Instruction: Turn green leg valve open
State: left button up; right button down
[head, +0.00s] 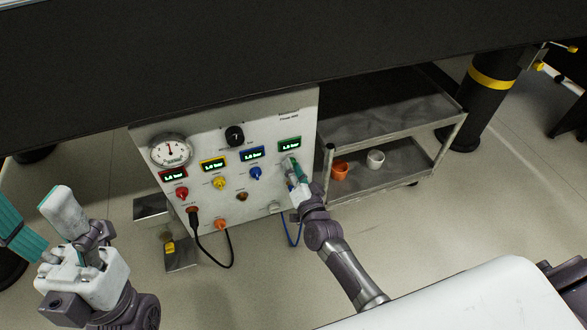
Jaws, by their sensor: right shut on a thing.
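A light grey panel (262,118) carries several valves, each below a small display. The green-framed display (290,144) at the panel's right reads what looks like 1.0 bar. My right gripper (293,168) is just below it, against the panel, shut on the green leg valve, which the fingers hide. The handle's angle cannot be seen. The red valve (182,193), yellow valve (219,183) and blue valve (255,173) show in a row to its left. My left gripper (62,218) is at the lower left, away from the panel; its jaw gap is unclear.
A round gauge (171,151) and a black knob (234,136) sit above the displays. A black cable (230,250) and a blue cable (290,236) hang below. A metal cart (388,180) at right holds an orange cup (340,171) and a white cup (375,159).

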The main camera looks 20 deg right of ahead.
jog(key=c, duration=0.8)
grip_release()
jog(key=shift+c, duration=0.2)
jog(key=shift+s+f, duration=0.1)
jog(key=shift+s, duration=0.45)
jog(key=s, duration=1.1)
jog(key=shift+d, duration=0.25)
jog(key=shift+w, duration=0.1)
